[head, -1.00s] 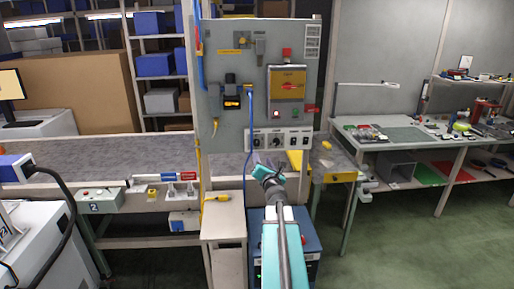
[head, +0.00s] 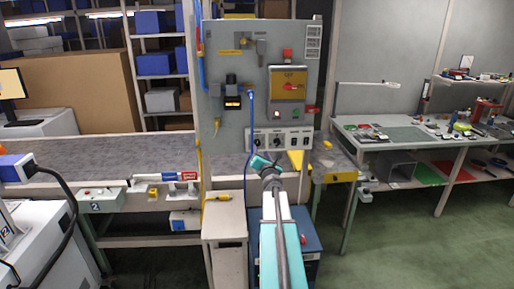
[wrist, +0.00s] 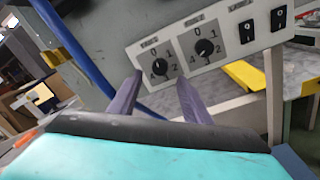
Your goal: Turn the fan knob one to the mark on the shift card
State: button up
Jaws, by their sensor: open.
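The control strip (head: 280,140) at the bottom of the grey panel carries two black rotary knobs. In the wrist view the left knob (wrist: 160,67) and right knob (wrist: 205,47) sit on grey dials marked around with figures such as 0, 1 and 2. Their labels are too blurred to read surely, and I cannot tell where the left knob points. My gripper (wrist: 158,82) is open and empty, its fingertips just below and to either side of the left knob in the picture. It also shows below the strip in the head view (head: 262,160). A white gridded card (head: 312,43), possibly the shift card, is unreadable.
Two black switches (wrist: 262,25) sit right of the knobs. A blue cable (wrist: 75,48) hangs left of my gripper. A red button (head: 287,54) and yellow plate are higher on the panel.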

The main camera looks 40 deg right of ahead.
aim_at(257, 143)
jog(key=shift+p+x, duration=0.45)
jog(key=shift+x, duration=2.8)
jog(key=shift+c, duration=0.2)
jog(key=c, duration=1)
jog(key=shift+a, duration=0.35)
jog(key=shift+d+r, duration=0.2)
jog(key=shift+d, duration=0.1)
